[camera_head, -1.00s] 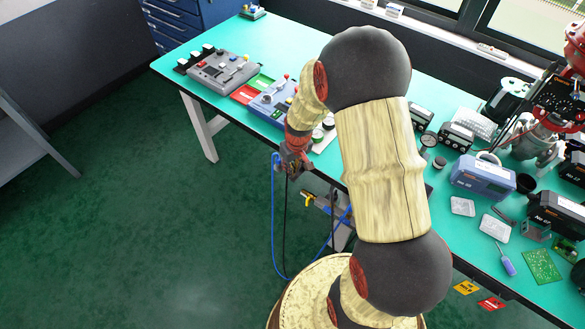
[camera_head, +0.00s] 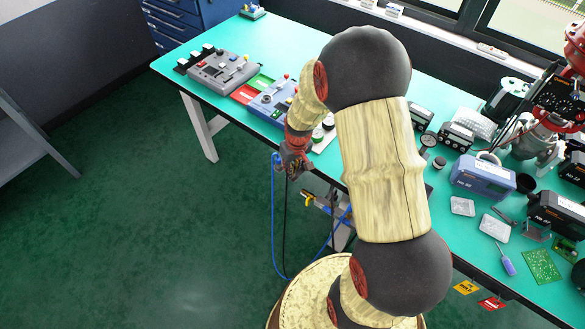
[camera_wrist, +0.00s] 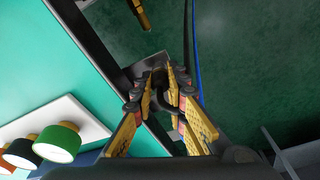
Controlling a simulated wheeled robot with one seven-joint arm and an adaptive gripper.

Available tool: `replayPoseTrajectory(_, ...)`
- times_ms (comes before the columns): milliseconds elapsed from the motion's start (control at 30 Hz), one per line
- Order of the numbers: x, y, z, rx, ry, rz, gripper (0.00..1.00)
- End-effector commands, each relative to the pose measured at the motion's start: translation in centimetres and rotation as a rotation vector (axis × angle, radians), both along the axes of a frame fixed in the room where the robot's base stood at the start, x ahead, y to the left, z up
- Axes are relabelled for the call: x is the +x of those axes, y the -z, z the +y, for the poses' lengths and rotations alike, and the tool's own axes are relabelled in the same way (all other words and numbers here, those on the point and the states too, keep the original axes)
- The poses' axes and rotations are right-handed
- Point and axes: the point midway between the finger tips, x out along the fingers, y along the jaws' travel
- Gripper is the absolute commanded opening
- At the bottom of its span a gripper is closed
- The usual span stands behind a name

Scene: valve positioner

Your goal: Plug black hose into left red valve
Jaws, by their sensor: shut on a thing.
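My gripper (camera_head: 294,164) hangs just off the table's front edge in the head view. In the wrist view my gripper (camera_wrist: 160,92) has its yellow-padded fingers shut on a black piece, seemingly the end of the black hose (camera_head: 285,225). The black hose hangs down below the gripper, beside the blue hose (camera_head: 273,215). A red valve assembly (camera_head: 574,42) stands on the table at the far right edge, partly cut off. I cannot pick out its left valve. No red valve shows in the wrist view.
The teal table (camera_head: 300,50) carries control boxes on the left and a blue-grey device (camera_head: 482,176) on the right. A yellow-and-blue tool (camera_head: 309,199) hangs below the front edge. Round knobs (camera_wrist: 58,142) show in the wrist view.

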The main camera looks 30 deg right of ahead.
Motion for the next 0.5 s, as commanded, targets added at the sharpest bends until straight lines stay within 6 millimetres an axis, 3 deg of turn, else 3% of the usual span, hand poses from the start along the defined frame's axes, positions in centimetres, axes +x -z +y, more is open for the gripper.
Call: replayPoseTrajectory(500, 0.01, -0.48, 0.01, 0.000, 0.000, 0.000, 0.00)
